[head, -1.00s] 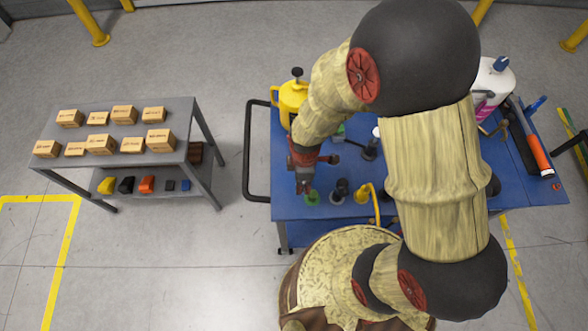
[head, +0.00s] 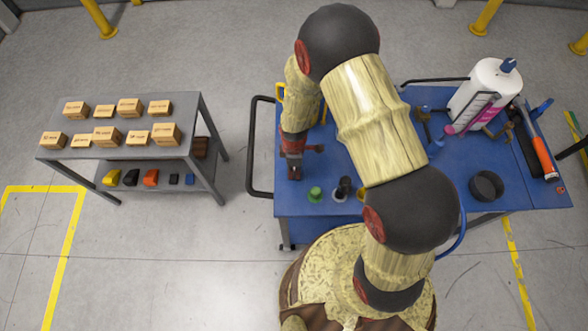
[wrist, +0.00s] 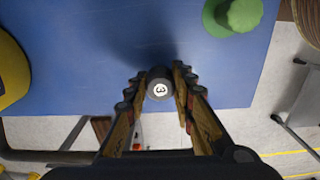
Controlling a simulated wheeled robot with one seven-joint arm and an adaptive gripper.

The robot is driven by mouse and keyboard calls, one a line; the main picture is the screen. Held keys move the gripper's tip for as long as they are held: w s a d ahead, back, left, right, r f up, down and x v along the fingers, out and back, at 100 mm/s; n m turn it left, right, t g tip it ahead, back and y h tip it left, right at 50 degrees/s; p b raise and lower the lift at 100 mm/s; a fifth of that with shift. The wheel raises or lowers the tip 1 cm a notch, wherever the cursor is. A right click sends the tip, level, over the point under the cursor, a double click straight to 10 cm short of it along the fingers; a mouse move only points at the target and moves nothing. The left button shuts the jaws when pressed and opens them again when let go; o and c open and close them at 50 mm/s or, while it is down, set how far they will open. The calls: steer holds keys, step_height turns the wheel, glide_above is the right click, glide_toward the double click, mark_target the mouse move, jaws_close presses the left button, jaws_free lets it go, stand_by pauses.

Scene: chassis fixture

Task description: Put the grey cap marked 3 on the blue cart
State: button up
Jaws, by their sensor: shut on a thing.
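The dark grey cap marked 3 (wrist: 159,88) is held between the fingertips of my gripper (wrist: 159,78), with its white number facing the wrist camera. My gripper also shows in the head view (head: 294,172), above the left end of the blue cart (head: 420,207). The cap cannot be made out in the head view. In the wrist view, the blue cart top (wrist: 100,40) lies under the cap, near the cart's edge. I cannot tell whether the cap touches it.
A green knob-shaped part (head: 315,194) stands close to the right of my gripper. A black part (head: 343,188) stands beyond it. A black ring (head: 487,185) and a white container (head: 485,95) are farther right. A grey table (head: 110,150) with small boxes stands left.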

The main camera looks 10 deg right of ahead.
steer(key=shift+f, duration=0.45)
steer(key=shift+f, duration=0.15)
steer(key=o, duration=0.7)
steer(key=shift+o, duration=0.2)
